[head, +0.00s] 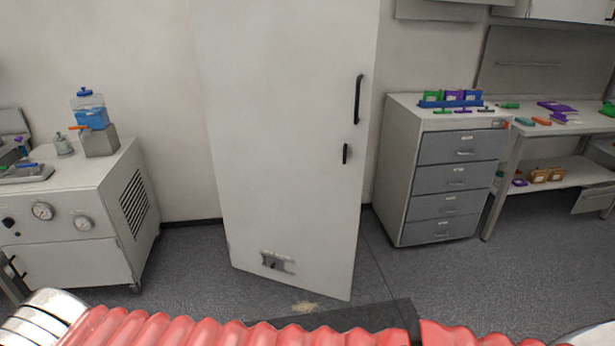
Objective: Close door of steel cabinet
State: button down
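The steel cabinet's tall pale door (285,130) stands in the middle of the head view, its top cut off by the frame. A black vertical handle (358,99) and a small black latch (346,153) sit near its right edge. A small metal fitting (277,263) is low on its face. The door's bottom edge slants, with the right corner nearer to me than the left. The cabinet body behind is mostly hidden, and I cannot tell how wide any gap is. My gripper is not in view.
A white machine with gauges (78,222) stands at the left. A grey drawer unit (400,170) and a workbench (560,125) stand at the right. A dark flat strip (340,318) lies on the floor before the door. Open floor (400,275) shows at front right.

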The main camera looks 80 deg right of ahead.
aim_at(286, 83)
jog(key=u, duration=1.25)
jog(key=k, duration=1.45)
jog(key=z, duration=1.6)
